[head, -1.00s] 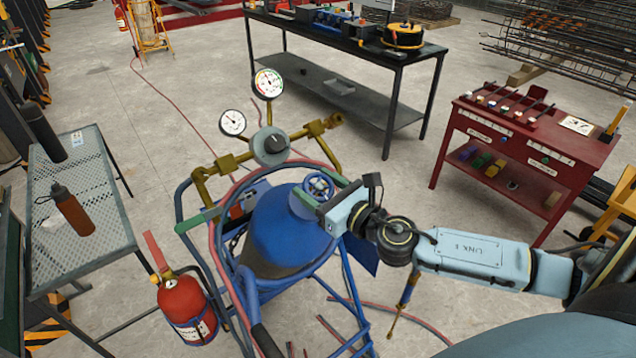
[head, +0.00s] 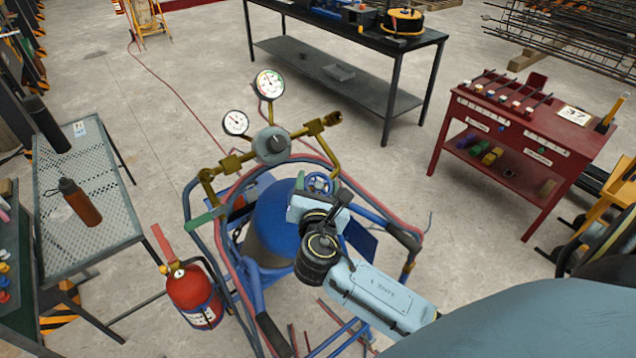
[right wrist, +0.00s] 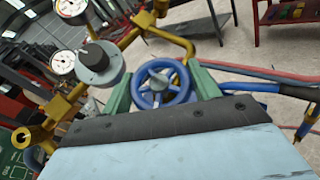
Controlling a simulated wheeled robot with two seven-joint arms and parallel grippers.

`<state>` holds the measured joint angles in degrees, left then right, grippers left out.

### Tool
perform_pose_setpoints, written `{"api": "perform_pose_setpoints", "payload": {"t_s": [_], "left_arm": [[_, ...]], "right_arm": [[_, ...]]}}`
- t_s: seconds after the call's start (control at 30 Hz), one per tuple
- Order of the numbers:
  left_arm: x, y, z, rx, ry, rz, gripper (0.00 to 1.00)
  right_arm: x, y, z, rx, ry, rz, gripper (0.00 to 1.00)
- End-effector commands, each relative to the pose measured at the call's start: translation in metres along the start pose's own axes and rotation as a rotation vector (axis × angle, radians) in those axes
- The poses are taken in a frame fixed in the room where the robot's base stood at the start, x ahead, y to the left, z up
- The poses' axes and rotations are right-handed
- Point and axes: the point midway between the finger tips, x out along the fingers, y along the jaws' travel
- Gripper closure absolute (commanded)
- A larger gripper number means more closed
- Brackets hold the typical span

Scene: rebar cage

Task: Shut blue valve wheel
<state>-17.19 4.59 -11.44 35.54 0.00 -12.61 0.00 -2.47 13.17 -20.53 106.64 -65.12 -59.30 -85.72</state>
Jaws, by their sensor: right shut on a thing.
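My left gripper is not in view.
Brass pipework with a grey regulator knob (head: 272,145) and two round gauges (head: 269,84) stands beside the wheel. Red and blue hoses and a blue cart frame surround the cylinder. A red extinguisher (head: 193,294) stands left. A red tool bench (head: 520,130) is at right.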

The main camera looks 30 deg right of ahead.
Motion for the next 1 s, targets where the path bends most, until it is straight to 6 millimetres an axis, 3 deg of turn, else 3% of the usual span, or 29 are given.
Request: {"api": "perform_pose_setpoints", "payload": {"t_s": [1.0], "left_arm": [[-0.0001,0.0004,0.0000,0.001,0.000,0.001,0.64]], "right_arm": [[0.0006,0.0005,0.0024,0.449,-0.004,-0.858,0.62]]}}
